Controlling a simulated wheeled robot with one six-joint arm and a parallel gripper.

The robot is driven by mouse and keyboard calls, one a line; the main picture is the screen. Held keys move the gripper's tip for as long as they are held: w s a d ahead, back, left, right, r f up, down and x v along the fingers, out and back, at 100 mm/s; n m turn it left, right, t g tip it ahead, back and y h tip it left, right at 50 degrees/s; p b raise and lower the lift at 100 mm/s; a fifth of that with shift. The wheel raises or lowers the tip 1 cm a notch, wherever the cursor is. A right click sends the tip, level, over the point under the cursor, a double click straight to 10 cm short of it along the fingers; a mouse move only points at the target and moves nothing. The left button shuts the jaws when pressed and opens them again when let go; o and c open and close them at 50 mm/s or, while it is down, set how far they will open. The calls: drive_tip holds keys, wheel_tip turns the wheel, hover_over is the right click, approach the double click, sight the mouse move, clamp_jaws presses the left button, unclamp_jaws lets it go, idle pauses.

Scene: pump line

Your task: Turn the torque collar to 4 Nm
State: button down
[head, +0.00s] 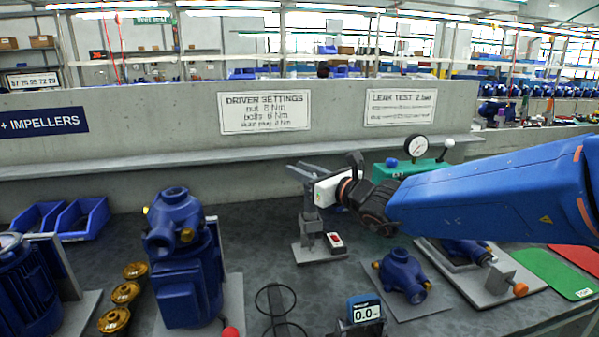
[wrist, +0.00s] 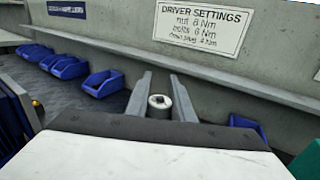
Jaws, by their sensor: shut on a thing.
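The torque driver hangs upright in a grey stand (head: 310,252) at the middle of the bench in the head view. In the wrist view, the round pale top of the driver's torque collar (wrist: 160,102) with a dark centre shows between my two grey fingers. My gripper (head: 298,173) reaches in from the right over the stand; its fingers also show in the wrist view (wrist: 160,78). It is shut on the collar. The collar's scale and its setting cannot be read in either view. My fingers and wrist hide much of the driver's upper part.
A wall sign (head: 265,112) lists driver settings. A red-and-white box (head: 336,241) sits on the stand base. A blue pump (head: 402,275) and a pump in a fixture (head: 468,252) lie right; a motor pump (head: 185,262) stands left. A display (head: 366,311) reads 0.0.

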drive_tip(key=shift+w+d+m+t+h, duration=0.1)
drive_tip(key=shift+w+m+t+h, duration=0.05)
drive_tip(key=shift+m+t+h, duration=0.4)
idle(1.4)
drive_tip(key=c, duration=1.5)
unclamp_jaws()
drive_tip(key=v, duration=1.7)
drive_tip(key=shift+s+d+r, duration=0.1)
drive_tip(key=shift+s+r, duration=0.1)
drive_tip(key=shift+s, duration=0.05)
